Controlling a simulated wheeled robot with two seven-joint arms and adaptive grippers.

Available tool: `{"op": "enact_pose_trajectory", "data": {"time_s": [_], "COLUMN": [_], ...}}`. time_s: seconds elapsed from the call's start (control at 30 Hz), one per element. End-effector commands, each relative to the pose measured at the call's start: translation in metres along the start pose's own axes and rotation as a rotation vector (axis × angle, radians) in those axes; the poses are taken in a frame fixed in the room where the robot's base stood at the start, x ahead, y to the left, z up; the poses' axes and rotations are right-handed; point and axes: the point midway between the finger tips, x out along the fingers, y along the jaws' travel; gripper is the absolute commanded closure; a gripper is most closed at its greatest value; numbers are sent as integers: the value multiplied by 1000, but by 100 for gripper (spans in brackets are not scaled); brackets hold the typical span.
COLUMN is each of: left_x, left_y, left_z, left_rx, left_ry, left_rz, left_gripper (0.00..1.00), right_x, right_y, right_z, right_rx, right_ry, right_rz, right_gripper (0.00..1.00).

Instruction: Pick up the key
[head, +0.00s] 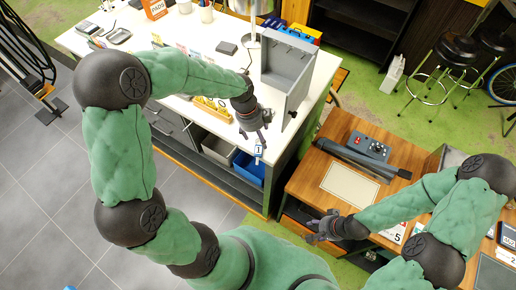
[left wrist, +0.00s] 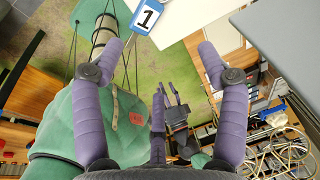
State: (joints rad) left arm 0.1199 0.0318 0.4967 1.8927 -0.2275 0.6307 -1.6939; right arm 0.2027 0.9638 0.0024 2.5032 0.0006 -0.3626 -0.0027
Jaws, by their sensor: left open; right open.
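I cannot make out a key for certain in either view. A small blue-and-white tag marked 1 (head: 258,149) is at the front edge of the white workbench (head: 185,75); it also shows at the top of the left wrist view (left wrist: 148,16). My left gripper (head: 257,134) is over the bench's right end, just above the tag in the picture. It is open, with nothing seen between its fingers in the left wrist view (left wrist: 158,48). My right gripper (head: 314,238) is open and empty at the front left corner of the wooden table (head: 305,187).
Grey and blue bins (head: 248,167) sit under the bench. The wooden table holds a pale mat (head: 350,186), dark bars and a control box (head: 367,147). A stool (head: 445,65) stands behind.

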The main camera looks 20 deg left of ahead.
Motion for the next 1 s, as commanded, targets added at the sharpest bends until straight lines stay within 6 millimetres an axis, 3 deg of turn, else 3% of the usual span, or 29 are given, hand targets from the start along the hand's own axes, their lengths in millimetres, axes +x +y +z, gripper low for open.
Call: {"op": "enact_pose_trajectory", "data": {"time_s": [0.2, 0.4, 0.57, 1.0], "left_x": [-4, -10, -8, 41], "left_y": [0, -1, 0, 5], "left_z": [0, 4, 6, 16], "left_rx": [610, 967, 1066, 1071], "left_ry": [-69, -100, -105, -106], "left_rz": [101, 180, 208, 208], "left_gripper": [26, 26, 26, 26], "right_x": [4, 6, 6, 5], "right_y": [2, 2, 2, 2], "right_z": [0, 0, 0, 0], "right_rx": [0, 0, 0, 0], "right_ry": [0, 0, 0, 0], "right_rz": [0, 0, 0, 0], "right_gripper": [52, 52, 52, 52]}}
